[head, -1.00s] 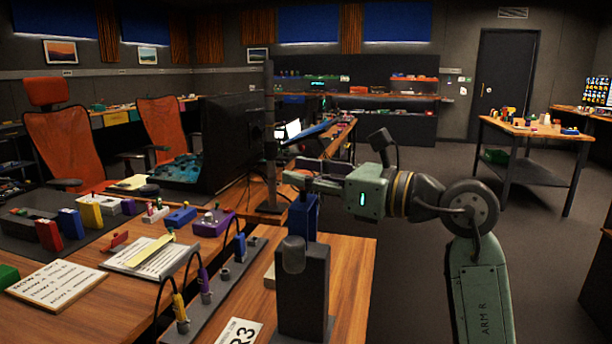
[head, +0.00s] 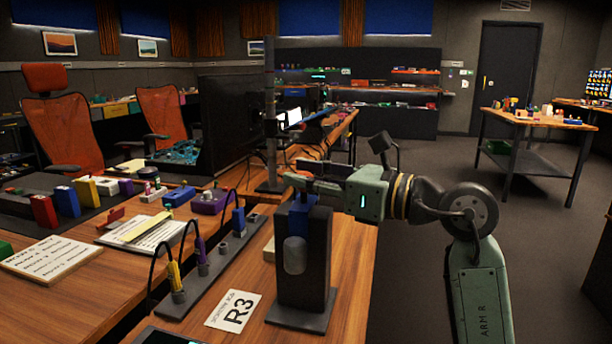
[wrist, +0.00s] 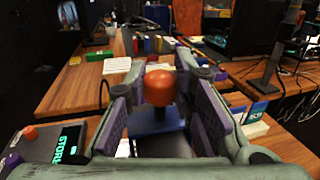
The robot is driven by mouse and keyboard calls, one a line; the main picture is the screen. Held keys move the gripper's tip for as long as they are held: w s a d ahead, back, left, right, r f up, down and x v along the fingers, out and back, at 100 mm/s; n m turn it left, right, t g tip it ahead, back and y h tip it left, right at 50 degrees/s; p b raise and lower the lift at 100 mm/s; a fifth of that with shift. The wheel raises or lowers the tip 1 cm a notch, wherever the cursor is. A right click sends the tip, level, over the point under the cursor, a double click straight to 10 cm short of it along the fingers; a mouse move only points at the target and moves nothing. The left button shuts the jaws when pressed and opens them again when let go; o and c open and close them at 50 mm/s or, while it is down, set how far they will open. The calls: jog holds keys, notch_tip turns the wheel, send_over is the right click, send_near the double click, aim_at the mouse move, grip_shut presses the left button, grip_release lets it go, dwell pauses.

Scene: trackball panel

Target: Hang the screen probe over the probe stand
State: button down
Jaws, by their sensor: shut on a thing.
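My gripper (head: 299,181) is shut on the screen probe (head: 297,218), above the table's near right edge. The probe has a blue body and a grey rounded lower end. In the wrist view, an orange knob (wrist: 160,88) sits between the finger pads above a blue part (wrist: 152,121). The probe stand (head: 318,252) is a dark upright block on a flat base. In the head view, the probe overlaps the stand's upper front face, its grey end partway down the block. I cannot tell whether they touch or how far apart they are.
A grey strip (head: 211,267) with several cabled plugs lies left of the stand. An R3 card (head: 233,311) is between them. A thin dark post (head: 270,110) and a monitor (head: 234,130) stand behind. The floor to the right is open.

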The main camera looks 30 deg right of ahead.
jog(key=shift+f, duration=0.15)
jog(key=c, duration=1.3)
grip_release()
jog(key=v, duration=1.2)
jog(key=shift+s+a+f, duration=0.1)
jog(key=shift+s+a, duration=0.05)
